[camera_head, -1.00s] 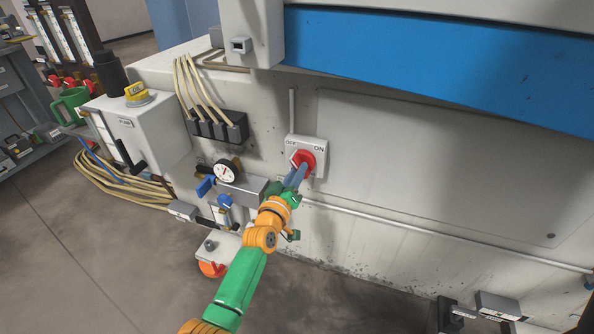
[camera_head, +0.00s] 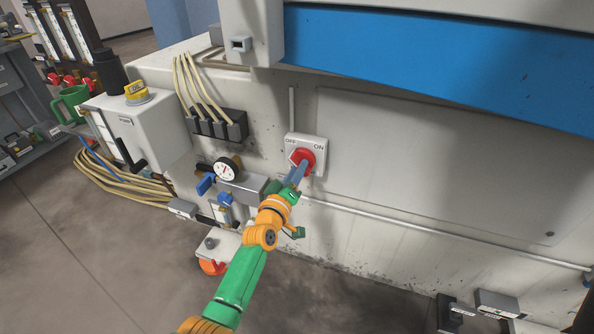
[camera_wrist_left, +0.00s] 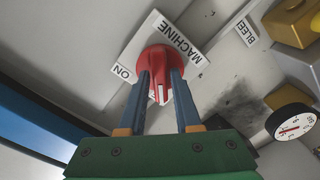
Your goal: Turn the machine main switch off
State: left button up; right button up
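The main switch has a red knob (camera_head: 303,158) on a white plate (camera_head: 318,146) marked OFF and ON, on the machine's side wall. In the left wrist view the red knob (camera_wrist_left: 162,65) shows with ON and MACHINE labels. My left gripper (camera_head: 298,174) is at the knob; in the left wrist view its two blue fingers (camera_wrist_left: 161,82) straddle the knob's raised handle. The handle nearly fills the space between them, but I cannot tell whether they press on it. The fingers partly hide the knob, so its exact setting is unclear. My right gripper is not in view.
A pressure gauge (camera_head: 227,169) and blue-handled valves (camera_head: 206,184) are close to the left of my arm. The panel (camera_head: 430,170) right of the switch is flat and bare.

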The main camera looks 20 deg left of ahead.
pick_arm(q)
jog(key=shift+o, duration=0.9)
jog(key=s+p, duration=0.2)
jog(key=s, duration=0.5)
jog(key=shift+a+p, duration=0.15)
jog(key=shift+p, duration=0.15)
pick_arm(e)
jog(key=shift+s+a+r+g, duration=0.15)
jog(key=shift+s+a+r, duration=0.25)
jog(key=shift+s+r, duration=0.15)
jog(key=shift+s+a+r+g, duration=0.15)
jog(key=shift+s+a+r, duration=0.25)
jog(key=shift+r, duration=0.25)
pick_arm(q)
jog(key=shift+s+f, duration=0.1)
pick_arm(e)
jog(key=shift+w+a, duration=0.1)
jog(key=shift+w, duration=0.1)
